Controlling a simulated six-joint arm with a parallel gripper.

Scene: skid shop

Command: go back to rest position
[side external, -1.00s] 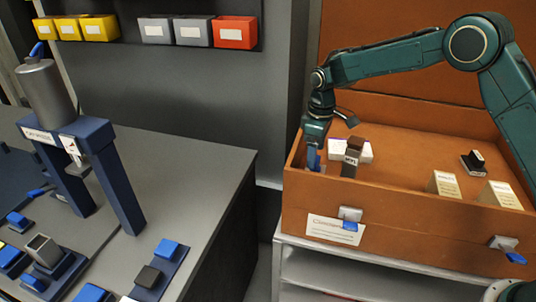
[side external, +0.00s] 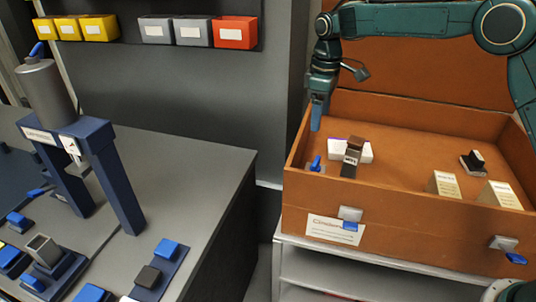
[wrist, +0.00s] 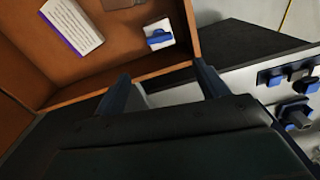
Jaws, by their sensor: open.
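My gripper (side external: 317,113) is above the left end of the orange-brown crate (side external: 400,221), clear of its contents. In the wrist view its two blue fingers stand apart with nothing between them, so my gripper (wrist: 165,85) is open and empty. A small white part with a blue handle (side external: 316,165) lies in the crate's left corner below the gripper. It also shows in the wrist view (wrist: 159,38).
In the crate are a white box (side external: 366,152), a dark brown-topped block (side external: 350,162), a small black part (side external: 473,162) and two cream blocks (side external: 443,184). A grey bench (side external: 190,170) with a blue press (side external: 117,180) stands left. Bins line a shelf above.

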